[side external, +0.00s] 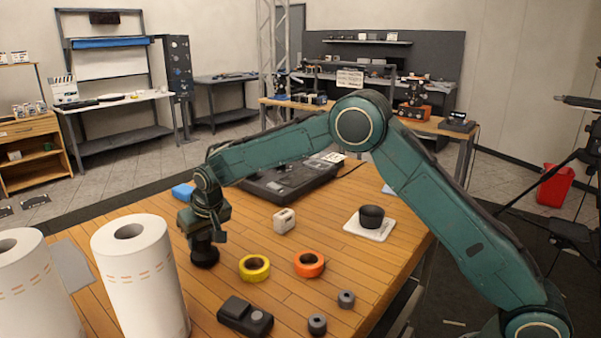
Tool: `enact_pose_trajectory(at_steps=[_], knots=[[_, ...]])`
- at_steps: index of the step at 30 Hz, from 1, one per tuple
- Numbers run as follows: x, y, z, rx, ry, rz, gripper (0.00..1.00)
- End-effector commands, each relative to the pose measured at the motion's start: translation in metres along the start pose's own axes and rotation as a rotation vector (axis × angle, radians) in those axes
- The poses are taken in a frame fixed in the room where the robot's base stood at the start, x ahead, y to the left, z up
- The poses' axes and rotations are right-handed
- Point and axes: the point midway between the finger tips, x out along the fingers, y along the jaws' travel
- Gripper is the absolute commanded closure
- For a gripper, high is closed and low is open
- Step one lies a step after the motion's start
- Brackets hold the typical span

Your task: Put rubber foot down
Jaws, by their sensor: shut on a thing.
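My gripper (203,238) points down over the left part of the wooden table (350,270). It is shut on a black round piece, which looks like the rubber foot (205,257). The foot is at or just above the table top; I cannot tell whether it touches. My fingers are dark and hard to make out against it.
White paper rolls (135,275) stand close on the left. Yellow tape (254,267), orange tape (309,263), a black device (245,316) and small grey cylinders (346,299) lie to the right. A black cup-like thing (371,216) sits on a white plate (382,231).

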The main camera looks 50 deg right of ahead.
Motion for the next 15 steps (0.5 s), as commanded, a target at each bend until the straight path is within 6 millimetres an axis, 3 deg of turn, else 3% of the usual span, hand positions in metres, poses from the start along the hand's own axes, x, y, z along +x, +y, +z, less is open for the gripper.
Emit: enact_pose_trajectory(at_steps=[14, 15], knots=[[0.0048, 0.0002, 0.0021, 0.001, 0.000, 0.000, 0.90], [0.0049, 0.0002, 0.0023, 0.001, 0.000, 0.000, 0.60]])
